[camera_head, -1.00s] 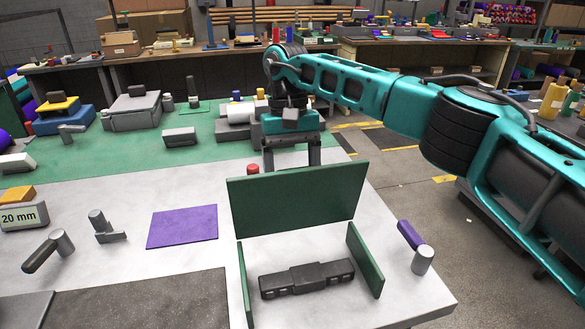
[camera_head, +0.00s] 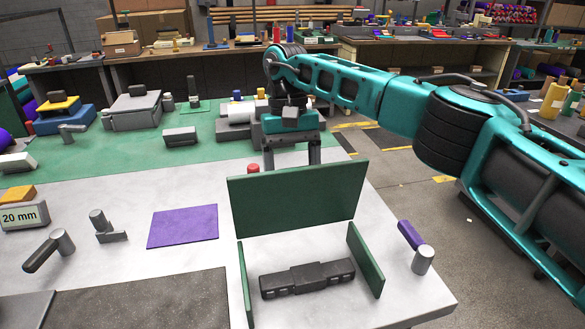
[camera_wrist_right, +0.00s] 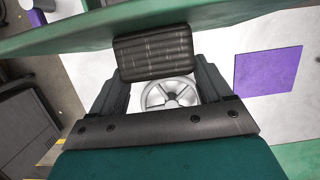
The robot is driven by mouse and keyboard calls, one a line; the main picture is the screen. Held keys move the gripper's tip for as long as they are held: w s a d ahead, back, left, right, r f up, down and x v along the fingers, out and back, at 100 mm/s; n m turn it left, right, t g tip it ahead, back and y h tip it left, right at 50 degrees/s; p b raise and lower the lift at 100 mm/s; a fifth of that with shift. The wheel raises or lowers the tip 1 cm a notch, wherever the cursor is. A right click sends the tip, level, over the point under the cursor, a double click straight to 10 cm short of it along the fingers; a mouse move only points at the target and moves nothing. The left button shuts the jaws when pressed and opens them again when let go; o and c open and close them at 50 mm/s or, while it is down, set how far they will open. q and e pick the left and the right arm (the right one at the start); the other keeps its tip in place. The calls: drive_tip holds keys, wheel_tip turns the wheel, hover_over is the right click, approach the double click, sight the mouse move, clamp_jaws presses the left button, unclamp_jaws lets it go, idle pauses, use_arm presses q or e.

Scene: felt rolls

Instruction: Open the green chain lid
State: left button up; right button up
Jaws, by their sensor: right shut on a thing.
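The green lid (camera_head: 295,200) stands steeply upright, its broad face toward me in the head view. Beside it are two low green side walls (camera_head: 365,260), with a dark chain-like block (camera_head: 307,278) lying between them. My right gripper (camera_head: 291,157) is behind the lid, fingers pointing down, and its fingertips are partly hidden by the lid. In the right wrist view a dark ribbed grip (camera_wrist_right: 154,50) sits against the green lid (camera_wrist_right: 225,18) between my fingers, and the gripper is shut on it. My left gripper is not in view.
A purple sheet (camera_head: 182,227) lies left of the lid. A small red cap (camera_head: 253,168) shows just behind the lid. Grey handle pieces (camera_head: 62,243) and a dark mat (camera_head: 150,303) are at left.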

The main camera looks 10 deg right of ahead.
drive_tip(key=shift+s+f, duration=0.1)
drive_tip(key=shift+f, duration=0.25)
idle(0.4)
drive_tip(key=o, duration=1.4)
drive_tip(key=shift+r, duration=0.1)
drive_tip(key=shift+v, duration=3.8)
